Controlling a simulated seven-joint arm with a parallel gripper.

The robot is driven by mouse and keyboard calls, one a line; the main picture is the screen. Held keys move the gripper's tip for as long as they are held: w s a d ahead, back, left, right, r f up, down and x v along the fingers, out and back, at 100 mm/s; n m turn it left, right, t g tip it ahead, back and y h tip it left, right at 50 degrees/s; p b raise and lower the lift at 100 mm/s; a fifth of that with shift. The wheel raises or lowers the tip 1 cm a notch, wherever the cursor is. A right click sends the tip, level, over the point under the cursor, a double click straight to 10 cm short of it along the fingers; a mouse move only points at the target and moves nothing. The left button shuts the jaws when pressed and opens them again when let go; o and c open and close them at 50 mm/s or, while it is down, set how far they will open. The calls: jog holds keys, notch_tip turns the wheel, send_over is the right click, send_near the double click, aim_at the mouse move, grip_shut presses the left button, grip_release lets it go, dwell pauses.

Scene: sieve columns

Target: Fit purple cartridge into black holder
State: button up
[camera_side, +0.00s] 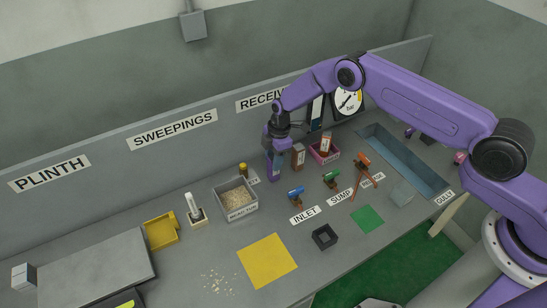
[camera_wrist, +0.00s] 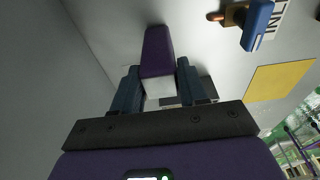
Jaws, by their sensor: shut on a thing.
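My gripper (camera_side: 276,143) is shut on the purple cartridge (camera_side: 275,165) near the back wall, beside a brown block. In the wrist view the cartridge (camera_wrist: 157,50) sits between the two blue-grey fingers (camera_wrist: 158,72), with a white part nearest the palm. Whether its lower end touches the bench cannot be told. The black holder (camera_side: 313,238) is a small square frame with an opening on top. It stands at the front of the bench, right of the yellow mat, apart from my gripper. I cannot make it out in the wrist view.
A grey bin of pale grains (camera_side: 252,207) stands left of my gripper. The brown block (camera_side: 298,157) and a pink tray (camera_side: 313,153) are close on its right. The yellow mat (camera_side: 267,261) is clear.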

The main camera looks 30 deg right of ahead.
jog(key=o, duration=1.1)
jog(key=shift+f, duration=0.1)
notch_tip(320, 180, up, 17)
jog(key=d, duration=0.2)
jog(key=shift+s+d, duration=0.15)
jog(key=shift+d, duration=0.05)
